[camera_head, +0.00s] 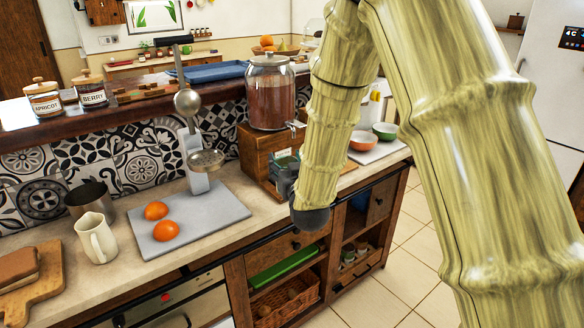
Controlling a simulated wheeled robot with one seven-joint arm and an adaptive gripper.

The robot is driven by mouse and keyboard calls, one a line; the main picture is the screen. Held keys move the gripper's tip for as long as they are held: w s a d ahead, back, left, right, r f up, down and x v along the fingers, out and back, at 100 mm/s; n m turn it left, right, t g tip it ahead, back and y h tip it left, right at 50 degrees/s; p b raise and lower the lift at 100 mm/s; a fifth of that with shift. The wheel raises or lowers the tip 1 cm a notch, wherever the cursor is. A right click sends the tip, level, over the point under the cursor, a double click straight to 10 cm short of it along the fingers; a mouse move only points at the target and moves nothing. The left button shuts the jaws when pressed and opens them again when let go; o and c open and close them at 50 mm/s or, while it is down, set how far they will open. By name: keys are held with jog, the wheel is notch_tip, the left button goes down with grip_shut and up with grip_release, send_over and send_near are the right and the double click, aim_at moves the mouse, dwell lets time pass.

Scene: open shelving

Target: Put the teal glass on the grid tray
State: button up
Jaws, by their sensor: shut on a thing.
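My gripper (287,175) is at the front of the wooden dispenser stand, below the tap of the big glass jar. It is small and dark in this view, partly hidden by my wrist. It is shut on a grey-teal see-through shape, which looks like the teal glass (284,160). The glass appears upright, close in front of the wooden stand. I cannot clearly make out the grid tray; the area under the tap is mostly covered by my gripper and the glass. Whether the glass touches anything below it cannot be told.
The glass jar dispenser (271,92) stands on a wooden stand (258,150). A cream pitcher (97,238) stands further left. Bowls (363,141) sit to the right, behind my arm.

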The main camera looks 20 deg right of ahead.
jog(key=shift+w+d+f+p, duration=0.55)
jog(key=shift+w+d+f, duration=0.35)
jog(key=shift+w, duration=1.25)
jog(key=shift+w+d+f+p, duration=0.7)
jog(key=shift+w+d, duration=0.3)
jog(key=shift+w, duration=1.2)
jog(key=shift+w+d+f+p, duration=0.45)
jog(key=shift+w+d+f, duration=0.45)
jog(key=shift+w, duration=1.25)
jog(key=shift+f, duration=0.1)
jog(key=o, duration=1.2)
jog(key=shift+o, duration=0.2)
